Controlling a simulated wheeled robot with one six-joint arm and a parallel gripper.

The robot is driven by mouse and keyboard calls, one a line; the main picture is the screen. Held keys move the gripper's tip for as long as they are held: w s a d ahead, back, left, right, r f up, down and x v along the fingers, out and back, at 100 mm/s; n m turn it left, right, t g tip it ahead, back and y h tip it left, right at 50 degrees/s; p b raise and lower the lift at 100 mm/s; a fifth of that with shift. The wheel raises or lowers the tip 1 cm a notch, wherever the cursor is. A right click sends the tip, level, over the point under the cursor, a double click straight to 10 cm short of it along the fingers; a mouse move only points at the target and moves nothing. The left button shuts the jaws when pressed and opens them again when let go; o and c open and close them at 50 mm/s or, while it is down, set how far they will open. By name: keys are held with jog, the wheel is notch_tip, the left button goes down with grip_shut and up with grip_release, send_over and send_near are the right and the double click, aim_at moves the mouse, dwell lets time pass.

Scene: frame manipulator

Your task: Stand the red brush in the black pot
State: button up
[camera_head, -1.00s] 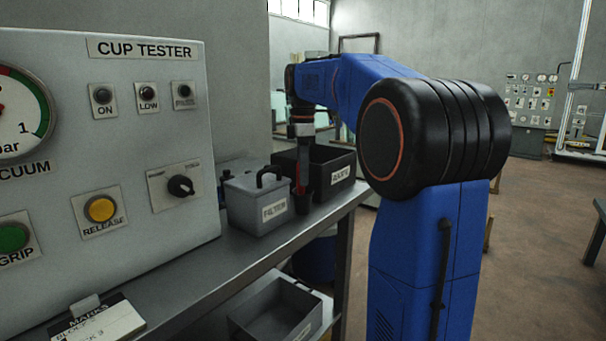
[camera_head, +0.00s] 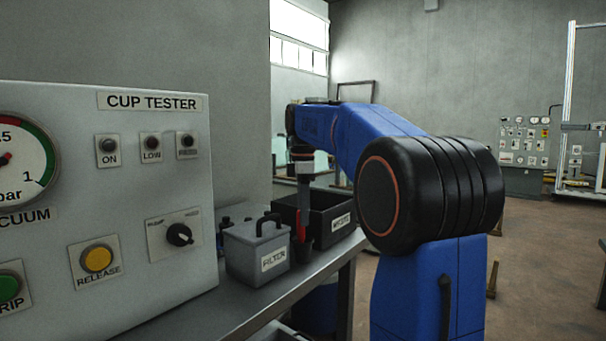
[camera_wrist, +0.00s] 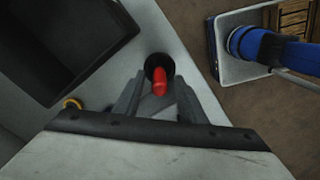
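In the wrist view I look down on the brush's red end (camera_wrist: 158,84), inside the round dark mouth of the pot (camera_wrist: 152,66). My gripper (camera_head: 304,196) points down just above the brush. In the wrist view its two grey fingers (camera_wrist: 159,92) stand apart on either side of the brush, with a gap to it on both sides. The lower part of the brush is hidden inside the pot.
A grey box labelled FILTER (camera_head: 250,257) stands left of the pot, and a black open bin (camera_head: 337,220) behind it to the right. The cup tester panel (camera_head: 120,200) fills the left. A grey bin (camera_wrist: 240,70) with a blue object sits lower, beyond the bench edge.

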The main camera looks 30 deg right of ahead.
notch_tip(320, 180, up, 14)
jog(key=shift+r, duration=0.15)
dwell(0.3)
jog(key=shift+s+a, duration=0.1)
jog(key=shift+s, duration=0.05)
